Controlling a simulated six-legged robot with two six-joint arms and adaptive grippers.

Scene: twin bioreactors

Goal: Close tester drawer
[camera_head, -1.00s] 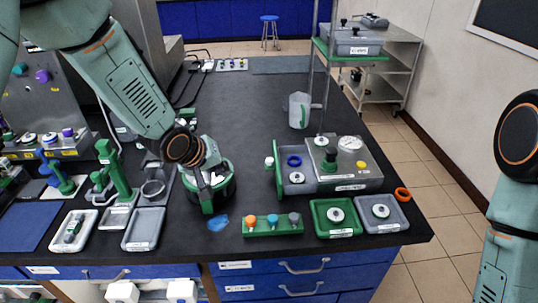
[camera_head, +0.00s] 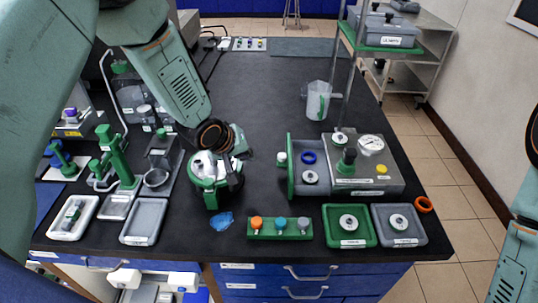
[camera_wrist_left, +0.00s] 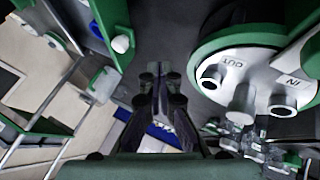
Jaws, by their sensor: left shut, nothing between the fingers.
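The tester (camera_head: 365,178) is a grey box with a round gauge, a black knob and a yellow button. Its drawer (camera_head: 291,165) stands out to the left, with a green front panel. A blue ring (camera_head: 308,157) and a pale disc (camera_head: 310,177) lie in it. My left gripper (camera_head: 236,180) is shut and empty, left of the drawer front and beside a green-based vessel (camera_head: 208,194). In the left wrist view its fingers (camera_wrist_left: 158,85) are together. The vessel's lid with OUT and IN ports (camera_wrist_left: 240,75) is on the right; a green panel with a white knob (camera_wrist_left: 120,44) is upper left.
A green rack with coloured caps (camera_head: 280,229), a green tray (camera_head: 331,238) and a grey tray (camera_head: 383,235) lie along the front edge. A clear jug (camera_head: 317,100) stands behind the tester. Dark bench is clear behind the vessel.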

